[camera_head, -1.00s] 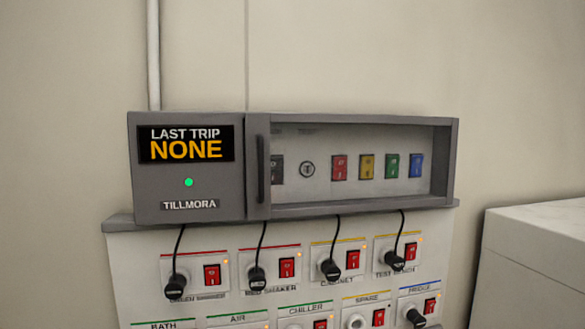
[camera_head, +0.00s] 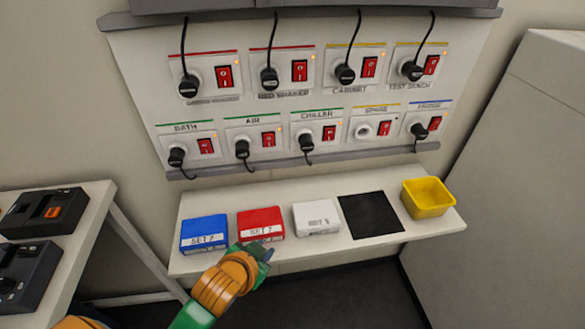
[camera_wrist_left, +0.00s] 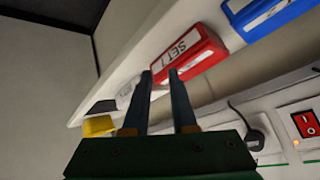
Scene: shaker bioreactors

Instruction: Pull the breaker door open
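The breaker door is out of view now. Only the grey lower edge of the breaker box (camera_head: 310,5) shows at the top of the head view. My left gripper (camera_head: 262,250) is in the lower middle of the head view, at the front of the shelf by the red box (camera_head: 260,223), well below the breaker box. In the left wrist view the two fingers (camera_wrist_left: 160,74) stand apart with nothing between them, and the red box (camera_wrist_left: 190,50) lies just beyond. I cannot tell whether they touch it. My right gripper is not in view.
The shelf (camera_head: 200,264) also holds a blue box (camera_head: 204,233), a white box (camera_head: 316,216), a black mat (camera_head: 370,214) and a yellow bin (camera_head: 427,197). A socket panel (camera_head: 140,80) with plugs and red switches hangs above. A side table (camera_head: 95,212) stands left.

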